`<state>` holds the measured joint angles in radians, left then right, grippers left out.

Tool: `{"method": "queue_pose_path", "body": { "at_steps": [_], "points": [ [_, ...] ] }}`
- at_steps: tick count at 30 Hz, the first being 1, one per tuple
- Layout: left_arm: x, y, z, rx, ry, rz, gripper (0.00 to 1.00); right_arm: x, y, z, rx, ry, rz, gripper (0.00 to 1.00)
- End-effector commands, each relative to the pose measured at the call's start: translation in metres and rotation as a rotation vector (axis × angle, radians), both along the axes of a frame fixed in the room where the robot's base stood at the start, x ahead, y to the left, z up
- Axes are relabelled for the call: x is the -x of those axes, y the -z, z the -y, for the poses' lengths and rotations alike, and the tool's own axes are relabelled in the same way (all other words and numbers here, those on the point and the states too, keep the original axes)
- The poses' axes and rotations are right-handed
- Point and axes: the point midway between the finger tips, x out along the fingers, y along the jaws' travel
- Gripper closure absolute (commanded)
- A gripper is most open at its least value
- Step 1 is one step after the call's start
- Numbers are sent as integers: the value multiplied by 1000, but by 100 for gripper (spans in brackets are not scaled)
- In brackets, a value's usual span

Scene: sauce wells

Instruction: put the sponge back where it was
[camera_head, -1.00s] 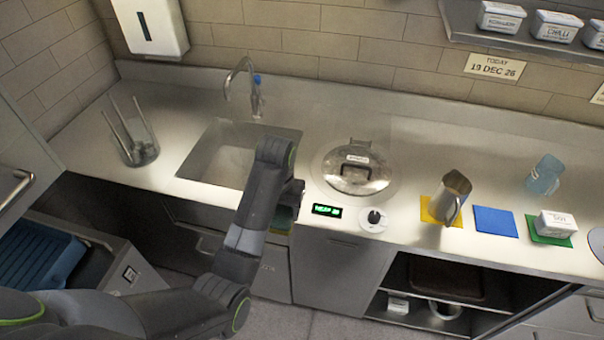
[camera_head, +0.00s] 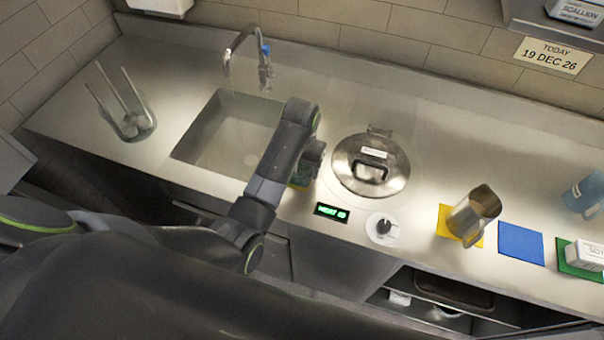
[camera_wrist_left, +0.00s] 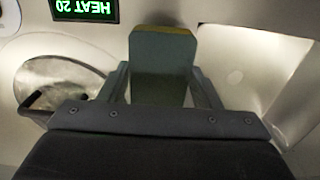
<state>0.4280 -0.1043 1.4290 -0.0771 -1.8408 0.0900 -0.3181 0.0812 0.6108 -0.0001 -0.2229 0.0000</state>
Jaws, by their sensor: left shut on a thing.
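The sponge (camera_wrist_left: 163,68) is a grey-green block with a yellow edge, held between the two fingers of my left gripper (camera_wrist_left: 160,85) in the left wrist view. In the head view, a small yellow-green part of the sponge (camera_head: 301,179) shows below my left gripper (camera_head: 305,176). The gripper is at the counter's front part, between the sink (camera_head: 228,135) and the lidded pot (camera_head: 370,165). The wrist hides much of the sponge there, and I cannot tell whether it touches the counter. My right gripper is not in view.
A green display (camera_head: 332,212) and a knob (camera_head: 382,228) sit just right of my gripper. A metal jug (camera_head: 474,212) stands on a yellow mat, beside a blue mat (camera_head: 521,242). A glass holder with sticks (camera_head: 130,122) stands left of the sink. A faucet (camera_head: 240,52) rises behind it.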

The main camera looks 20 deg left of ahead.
Motion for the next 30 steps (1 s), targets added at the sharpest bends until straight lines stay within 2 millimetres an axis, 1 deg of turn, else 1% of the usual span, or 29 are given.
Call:
{"method": "queue_pose_path", "body": {
  "at_steps": [3,9,11,16,24,25,29,30],
  "points": [
    [0,9,0,0,0,-1,61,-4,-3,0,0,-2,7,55],
    [0,35,0,-1,0,-2,61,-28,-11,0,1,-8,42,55],
    [0,40,0,-1,-1,-1,61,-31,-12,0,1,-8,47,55],
    [0,45,0,0,-1,1,61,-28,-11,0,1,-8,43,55],
    [0,48,0,0,-1,1,61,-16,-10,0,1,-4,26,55],
    [-1,47,0,0,-1,2,38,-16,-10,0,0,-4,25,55],
    [-1,47,0,0,-1,1,21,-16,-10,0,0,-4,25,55],
    [-1,47,0,0,-1,1,21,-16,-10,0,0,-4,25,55]
  ]
}}
